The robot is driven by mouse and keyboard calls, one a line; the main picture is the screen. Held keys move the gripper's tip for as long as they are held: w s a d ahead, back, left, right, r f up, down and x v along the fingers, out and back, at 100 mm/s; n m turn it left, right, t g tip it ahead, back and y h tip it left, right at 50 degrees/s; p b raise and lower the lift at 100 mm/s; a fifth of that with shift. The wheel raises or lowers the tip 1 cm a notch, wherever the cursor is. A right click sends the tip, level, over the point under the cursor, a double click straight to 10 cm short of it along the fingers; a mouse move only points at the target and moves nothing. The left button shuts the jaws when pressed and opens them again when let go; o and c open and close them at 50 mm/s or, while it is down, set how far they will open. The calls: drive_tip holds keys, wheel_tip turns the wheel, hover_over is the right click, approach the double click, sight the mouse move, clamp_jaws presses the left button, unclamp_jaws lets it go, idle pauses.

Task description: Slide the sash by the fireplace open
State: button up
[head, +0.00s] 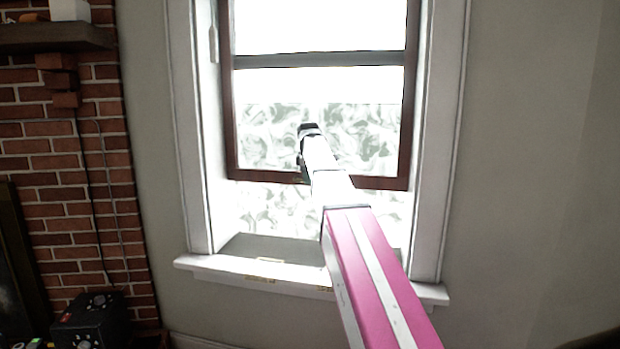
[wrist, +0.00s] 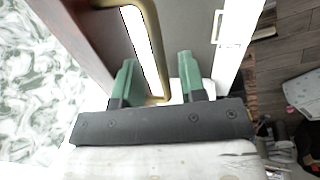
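The window sash (head: 384,183) has a dark brown frame and is raised partway, with a gap between its bottom rail and the white sill (head: 225,267). In the wrist view its brown frame (wrist: 62,30) is at the upper left. A brass handle (wrist: 153,35) curves down from the top there, its lower end between my green fingers. My gripper (head: 303,172) is at the sash's bottom rail in the head view, largely hidden by my arm. In the wrist view my gripper (wrist: 156,62) has its fingers apart, with space visible beside the handle.
A brick fireplace wall (head: 75,185) with a dark mantel shelf (head: 50,38) is at left. A black box (head: 92,318) stands on the floor at lower left. White window trim (head: 440,140) flanks the opening. The grey wall on the right is bare.

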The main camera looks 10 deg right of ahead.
wheel_tip(320, 180, up, 11)
drive_tip(key=s, duration=0.2)
drive_tip(key=shift+a+f, duration=0.15)
drive_tip(key=shift+a, duration=0.25)
